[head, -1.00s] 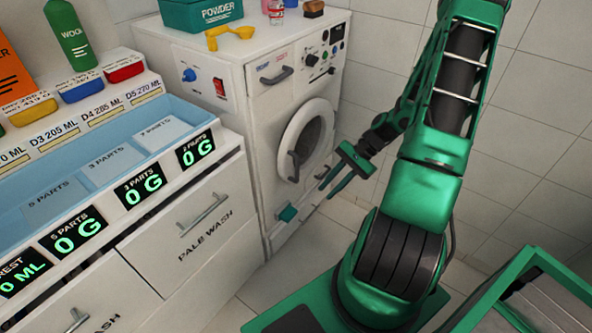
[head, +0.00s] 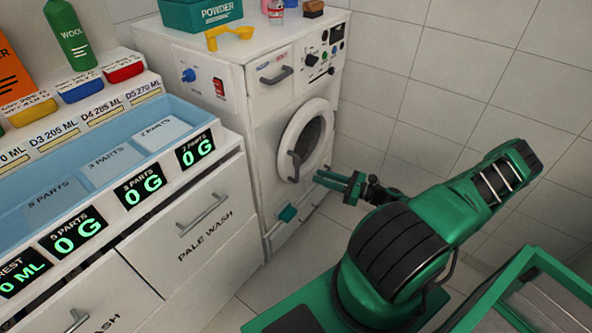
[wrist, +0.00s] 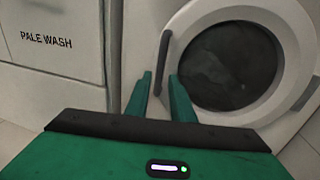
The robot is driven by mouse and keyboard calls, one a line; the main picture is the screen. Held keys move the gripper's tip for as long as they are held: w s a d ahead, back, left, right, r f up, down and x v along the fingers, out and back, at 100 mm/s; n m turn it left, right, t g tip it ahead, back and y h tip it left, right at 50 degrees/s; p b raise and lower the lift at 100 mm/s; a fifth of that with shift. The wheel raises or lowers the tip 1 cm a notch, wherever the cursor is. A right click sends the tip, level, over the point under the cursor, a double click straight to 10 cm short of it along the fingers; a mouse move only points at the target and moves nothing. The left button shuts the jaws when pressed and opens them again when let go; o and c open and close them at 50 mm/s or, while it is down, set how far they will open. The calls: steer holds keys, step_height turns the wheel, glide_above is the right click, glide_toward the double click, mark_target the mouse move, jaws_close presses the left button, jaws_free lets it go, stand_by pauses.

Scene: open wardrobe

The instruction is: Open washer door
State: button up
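The white washer (head: 262,110) stands at the back, its round door (head: 308,138) with a white ring and dark glass closed. The dark vertical door handle (head: 293,166) is on the door's left side. In the wrist view the handle (wrist: 163,62) appears just beyond and between the fingertips, and the dark glass (wrist: 228,65) is to the right. My gripper (head: 322,179) is in front of the door's lower part, to the right of the handle in the head view. Contact with the handle is not visible.
A drawer cabinet (head: 205,225) marked PALE WASH stands left of the washer. A small green part (head: 287,213) sits low on the washer front. A green-framed bin (head: 540,295) is at the lower right. Bare floor (head: 335,235) lies before the washer.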

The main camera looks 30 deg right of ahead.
mark_target(297, 168)
steer(key=x, duration=1)
steer(key=shift+w+r, duration=0.2)
steer(key=shift+w, duration=0.2)
jaws_close()
